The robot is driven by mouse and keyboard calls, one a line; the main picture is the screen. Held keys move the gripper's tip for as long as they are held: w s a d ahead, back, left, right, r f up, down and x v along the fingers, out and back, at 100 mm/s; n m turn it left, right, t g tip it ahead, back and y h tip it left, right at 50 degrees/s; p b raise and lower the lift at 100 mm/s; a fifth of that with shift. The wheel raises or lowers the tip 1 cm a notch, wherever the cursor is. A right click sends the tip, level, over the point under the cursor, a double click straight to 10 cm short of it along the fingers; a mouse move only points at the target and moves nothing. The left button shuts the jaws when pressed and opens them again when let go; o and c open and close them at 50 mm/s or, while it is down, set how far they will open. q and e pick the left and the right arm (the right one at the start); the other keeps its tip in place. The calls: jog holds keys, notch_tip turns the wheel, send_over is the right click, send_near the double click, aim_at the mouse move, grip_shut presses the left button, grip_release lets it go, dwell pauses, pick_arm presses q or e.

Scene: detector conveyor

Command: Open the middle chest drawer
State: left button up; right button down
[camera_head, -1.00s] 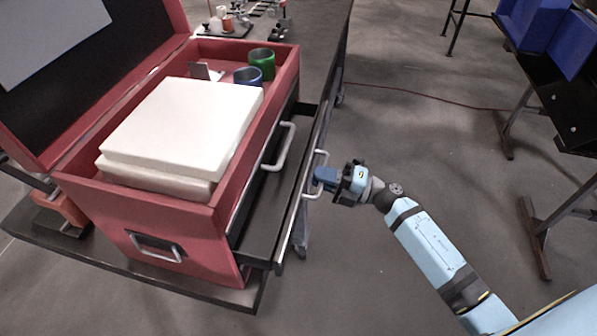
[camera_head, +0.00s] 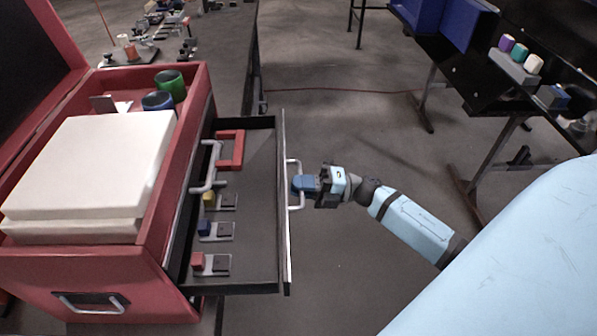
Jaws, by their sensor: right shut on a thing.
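The red tool chest (camera_head: 120,285) stands at the left with its lid up. One dark drawer (camera_head: 255,262) sticks far out of its right side, below a closed drawer with a silver handle (camera_head: 207,166). Whether the pulled-out drawer is the middle one I cannot tell for sure, as the chest's lower front is hidden. My right gripper (camera_head: 300,185) is shut on the silver handle (camera_head: 290,202) of the pulled-out drawer. My left gripper is not in view.
Inside the drawer lie a red square frame (camera_head: 232,150) and several small coloured blocks on grey plates (camera_head: 218,264). White slabs (camera_head: 90,170) and two cups (camera_head: 170,84) are in the chest top. A dark rack with blue bins (camera_head: 468,24) stands at the right. Floor between is clear.

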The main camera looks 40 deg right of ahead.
jog(key=c, duration=1.2)
grip_release()
jog(key=b+v, duration=0.3)
jog(key=v, duration=1.1)
